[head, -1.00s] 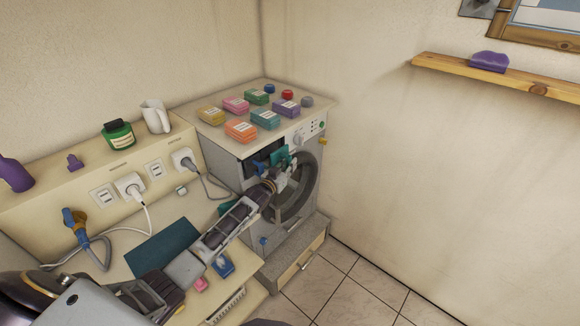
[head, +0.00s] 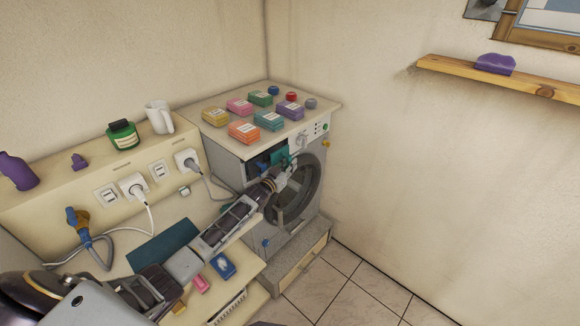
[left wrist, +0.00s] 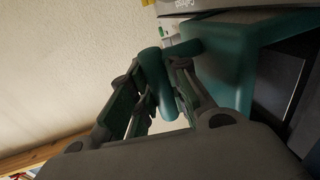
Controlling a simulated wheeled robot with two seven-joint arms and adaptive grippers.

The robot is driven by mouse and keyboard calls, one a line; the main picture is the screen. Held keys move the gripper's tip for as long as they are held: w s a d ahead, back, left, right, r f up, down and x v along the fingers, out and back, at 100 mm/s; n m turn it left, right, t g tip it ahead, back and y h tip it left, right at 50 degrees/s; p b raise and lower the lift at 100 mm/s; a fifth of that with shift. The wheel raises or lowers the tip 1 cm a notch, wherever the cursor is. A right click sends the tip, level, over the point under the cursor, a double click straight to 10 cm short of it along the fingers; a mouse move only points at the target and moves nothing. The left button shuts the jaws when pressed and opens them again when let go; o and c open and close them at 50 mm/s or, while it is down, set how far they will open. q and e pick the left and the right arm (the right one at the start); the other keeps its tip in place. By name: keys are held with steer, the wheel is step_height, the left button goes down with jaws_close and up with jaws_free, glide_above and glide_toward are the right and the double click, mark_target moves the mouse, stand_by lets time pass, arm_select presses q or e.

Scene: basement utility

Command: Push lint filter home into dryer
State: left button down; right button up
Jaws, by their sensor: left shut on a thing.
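The lint filter (head: 281,155) is teal and sits at the upper front of the grey dryer (head: 225,172), at a dark opening (head: 258,162). In the left wrist view the filter's teal body (left wrist: 228,62) stands out from a dark recess (left wrist: 280,80). My left gripper (head: 283,165) is at the dryer front, shut on the filter's rounded teal handle (left wrist: 157,82), which shows between the fingers. The gripper hides part of the filter, so how deep it sits cannot be told. My right gripper is not in view.
The round door (head: 296,192) is just below my gripper. A counter with a teal mat (head: 163,246), plugs and cables lies left. The tiled floor (head: 345,290) at right is clear.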

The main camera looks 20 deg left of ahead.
arm_select(q)
steer(key=c, duration=1.3)
jaws_free()
steer(key=shift+a+r, duration=0.1)
steer(key=shift+a, duration=0.05)
steer(key=shift+s, duration=0.1)
steer(key=shift+s+f, duration=0.2)
steer(key=shift+s, duration=0.1)
steer(key=shift+s+a+r, duration=0.1)
steer(key=shift+s+a, duration=0.2)
steer(key=shift+s, duration=1.55)
steer(key=shift+s+a+f, duration=0.1)
steer(key=shift+s+a, duration=0.15)
steer(key=shift+s, duration=1.6)
steer(key=shift+s+a+r, duration=0.1)
steer(key=shift+s+a, duration=0.2)
steer(key=shift+s, duration=1.55)
